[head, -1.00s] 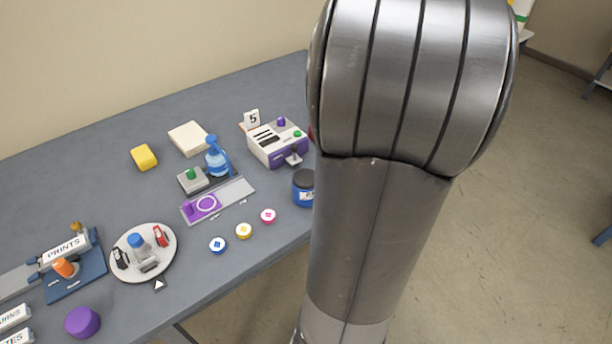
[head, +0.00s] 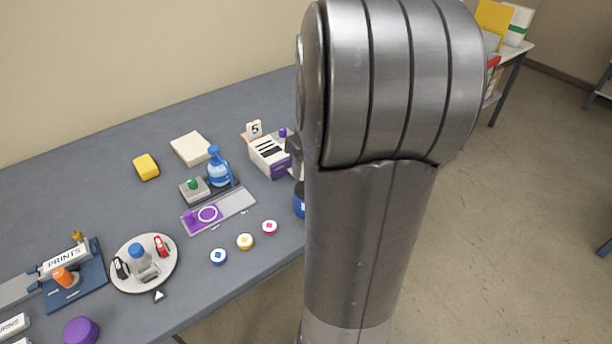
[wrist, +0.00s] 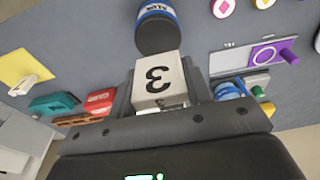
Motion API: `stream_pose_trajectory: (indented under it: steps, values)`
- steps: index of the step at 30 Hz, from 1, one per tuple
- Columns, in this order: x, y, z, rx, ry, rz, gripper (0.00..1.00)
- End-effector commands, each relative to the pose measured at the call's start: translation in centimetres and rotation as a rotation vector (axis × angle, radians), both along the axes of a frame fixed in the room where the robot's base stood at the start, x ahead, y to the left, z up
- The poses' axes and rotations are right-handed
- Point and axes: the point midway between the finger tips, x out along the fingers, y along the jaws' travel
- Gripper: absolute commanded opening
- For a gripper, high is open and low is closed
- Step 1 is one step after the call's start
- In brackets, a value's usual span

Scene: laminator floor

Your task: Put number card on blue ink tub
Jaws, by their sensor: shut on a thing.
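A white number card (wrist: 158,78) with a black 3, upside down in the wrist view, is between the fingers of my gripper (wrist: 160,92), which is shut on it. The blue ink tub (wrist: 157,12), with a dark lid and a blue label, is just beyond the card in the wrist view. The card's far edge meets the lid's edge in the picture, but I cannot tell if they touch. In the head view, my arm hides most of the blue ink tub (head: 299,203) and the held card.
A white and purple machine (head: 268,157) with a 5 card (head: 255,129) stands near the tub. A blue bottle (head: 218,170), a grey tray (head: 235,203) and several round tokens (head: 245,241) are to its left. A round plate (head: 125,283) stands further left.

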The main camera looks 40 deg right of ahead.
Motion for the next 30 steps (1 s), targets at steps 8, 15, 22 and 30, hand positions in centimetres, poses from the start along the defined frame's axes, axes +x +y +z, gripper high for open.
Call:
stream_pose_trajectory:
  steps: [8, 15, 22, 30]
  values:
    - [0.2, 0.1, -3.2, 0.002, 0.002, -0.002, 0.23]
    - [0.2, 0.1, -4.2, 0.000, 0.000, -0.001, 0.23]
    - [0.2, 0.1, -4.4, 0.000, 0.000, -0.001, 0.23]
    - [0.2, 0.1, -4.4, 0.000, -0.001, -0.001, 0.65]
